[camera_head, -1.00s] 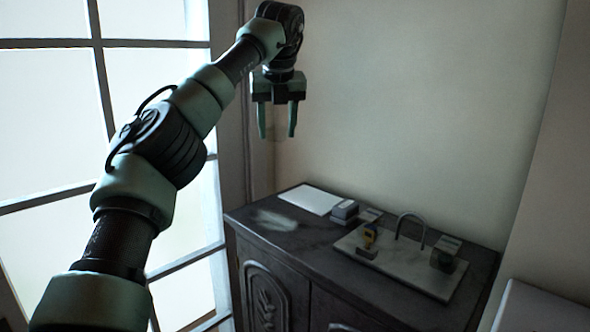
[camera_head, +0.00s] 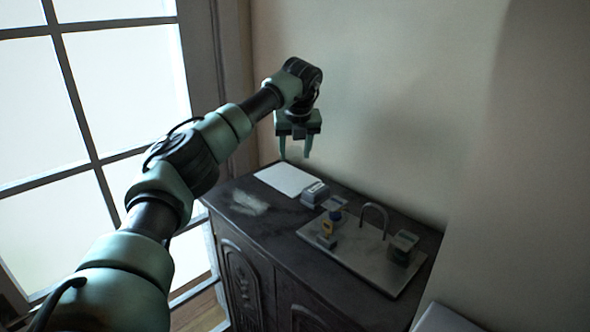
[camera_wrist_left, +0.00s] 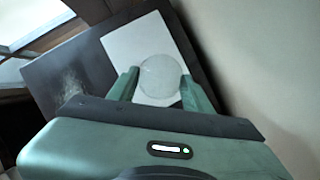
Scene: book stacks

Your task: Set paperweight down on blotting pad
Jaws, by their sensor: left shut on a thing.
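The paperweight (camera_wrist_left: 160,76) is a clear, round, glassy disc shape between the fingers in the left wrist view. I cannot make it out in the head view. My left gripper (camera_head: 294,154) points down and is shut on it; its fingers also show in the left wrist view (camera_wrist_left: 158,80). The blotting pad (camera_head: 287,179) is a flat white sheet at the back left of the dark cabinet top. In the left wrist view the pad (camera_wrist_left: 126,46) lies behind and below the paperweight. The gripper is above the pad, with a gap. My right gripper is not in view.
The dark cabinet top (camera_head: 262,224) has a pale smudge (camera_head: 249,202) left of the pad. A small grey box (camera_head: 314,192) stands just right of the pad. A grey tray (camera_head: 372,269) farther right holds several small items and an arch (camera_head: 376,212). A wall rises behind.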

